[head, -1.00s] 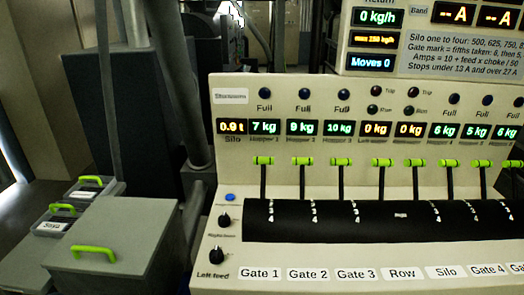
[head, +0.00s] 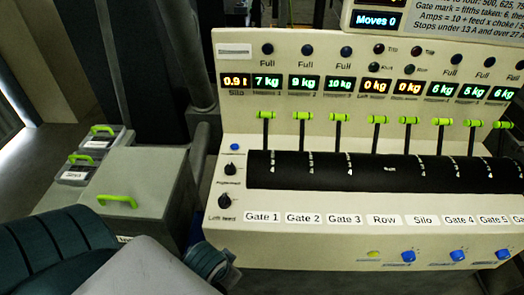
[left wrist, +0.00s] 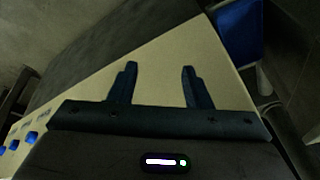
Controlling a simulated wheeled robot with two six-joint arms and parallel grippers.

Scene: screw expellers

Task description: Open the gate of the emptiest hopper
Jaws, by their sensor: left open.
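A cream control panel (head: 235,184) carries a row of upright levers with green handles over a black slotted drum. Green displays read 7, 9 and 10 kg for hoppers 1 to 3, then 6, 5 and 6 kg further right. The lowest green reading, 5 kg (head: 475,93), sits above the Gate 5 lever (head: 475,123). Two orange displays over Row and Silo read 0 kg. My left arm enters at the lower left in the head view, short of the panel's front. In the left wrist view my left gripper (left wrist: 158,78) is open and empty, over a cream surface.
A grey box (head: 140,185) with a green handle and two small lidded boxes (head: 98,140) stand left of the panel. Blue knobs (head: 408,256) line the panel's lower front. A blue object (left wrist: 240,30) shows at upper right in the left wrist view.

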